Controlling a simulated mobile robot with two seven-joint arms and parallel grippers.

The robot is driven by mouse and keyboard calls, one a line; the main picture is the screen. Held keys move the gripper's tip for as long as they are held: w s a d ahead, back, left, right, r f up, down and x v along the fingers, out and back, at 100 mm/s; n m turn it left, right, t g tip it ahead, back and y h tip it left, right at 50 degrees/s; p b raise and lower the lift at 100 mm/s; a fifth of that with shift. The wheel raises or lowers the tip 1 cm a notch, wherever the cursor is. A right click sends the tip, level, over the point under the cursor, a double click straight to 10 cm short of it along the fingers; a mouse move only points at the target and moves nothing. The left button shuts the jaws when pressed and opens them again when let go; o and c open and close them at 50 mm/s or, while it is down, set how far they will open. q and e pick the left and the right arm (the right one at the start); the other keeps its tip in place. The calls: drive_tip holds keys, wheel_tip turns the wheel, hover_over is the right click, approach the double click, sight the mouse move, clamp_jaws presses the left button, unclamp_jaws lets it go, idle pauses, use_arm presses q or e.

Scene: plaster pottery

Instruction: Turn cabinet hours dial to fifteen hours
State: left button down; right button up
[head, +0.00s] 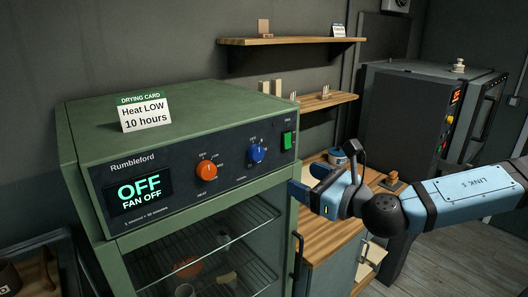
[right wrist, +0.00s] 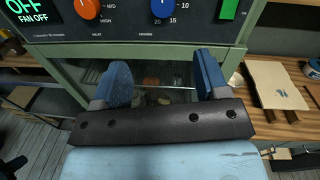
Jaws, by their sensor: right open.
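The green drying cabinet (head: 190,185) has a dark front panel with an orange heat dial (head: 206,170) and a blue hours dial (head: 257,152). In the right wrist view the blue dial (right wrist: 163,8) shows at the top edge, partly cut off, with 10, 15 and 20 marked on its right. I cannot tell where its pointer stands. My right gripper (head: 304,186) is open and empty, to the right of and below the blue dial, apart from it. In the right wrist view its blue fingers (right wrist: 162,75) are spread below the dial. My left gripper is not in view.
The display (head: 139,195) reads OFF, FAN OFF. A green switch (head: 287,140) sits right of the blue dial. A card (head: 145,114) on the cabinet reads Heat LOW, 10 hours. A wooden counter (head: 330,240) lies beside the cabinet, and wooden shelves (head: 290,41) hang behind.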

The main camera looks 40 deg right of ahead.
drive_tip(key=b, duration=0.3)
approach(259, 153)
drive_tip(key=w+p, duration=0.1)
drive_tip(key=w, duration=0.4)
drive_tip(key=w+a+p, duration=0.1)
drive_tip(key=w, duration=0.1)
drive_tip(key=shift+w+a+p, duration=0.1)
drive_tip(key=shift+w+p, duration=0.1)
drive_tip(key=shift+p, duration=0.1)
drive_tip(key=shift+w+a+f, duration=0.1)
drive_tip(key=shift+w+a, duration=0.05)
drive_tip(key=shift+w, duration=0.5)
drive_tip(key=shift+n, duration=0.3)
